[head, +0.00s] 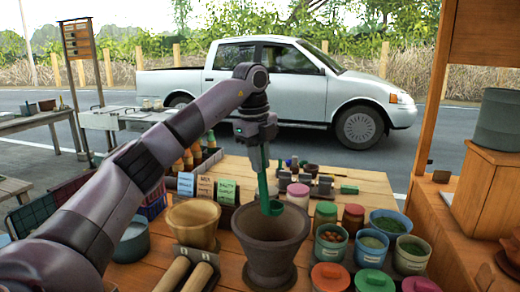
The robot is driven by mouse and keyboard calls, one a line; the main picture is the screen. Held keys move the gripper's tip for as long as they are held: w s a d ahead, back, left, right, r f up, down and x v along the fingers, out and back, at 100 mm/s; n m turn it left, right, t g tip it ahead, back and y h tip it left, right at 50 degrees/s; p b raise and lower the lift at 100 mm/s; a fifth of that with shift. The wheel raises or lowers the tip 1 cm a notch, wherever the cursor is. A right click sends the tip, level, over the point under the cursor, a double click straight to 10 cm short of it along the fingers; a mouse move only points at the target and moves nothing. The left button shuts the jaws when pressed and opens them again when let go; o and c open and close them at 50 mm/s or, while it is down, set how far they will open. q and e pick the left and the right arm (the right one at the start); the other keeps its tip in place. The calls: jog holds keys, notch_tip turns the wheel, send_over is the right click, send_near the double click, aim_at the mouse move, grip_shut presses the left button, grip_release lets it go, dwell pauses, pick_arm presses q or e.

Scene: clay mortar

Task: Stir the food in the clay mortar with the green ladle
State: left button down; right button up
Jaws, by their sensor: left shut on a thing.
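The clay mortar (270,262) is a wide brown bowl on the wooden counter in the lower middle of the head view. My left gripper (259,146) is above it, shut on the green ladle (264,188). The ladle hangs nearly upright with its scoop (272,207) low, in front of the mortar's far rim in the picture. I cannot tell whether the scoop is inside the mortar or just above it. The mortar's inside looks dark brown, and no separate food can be made out. My right gripper is not in view.
A tan bowl (194,222) stands close left of the mortar. Several jars and tubs, such as a green-speckled tub (371,247), crowd its right side. Lidded jars with red and green tops (374,280) stand at the front. A wooden box (490,192) is at the right.

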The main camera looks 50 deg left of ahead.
pick_arm(q)
notch_tip(320, 180, down, 15)
jog(key=b, duration=0.7)
dwell(0.7)
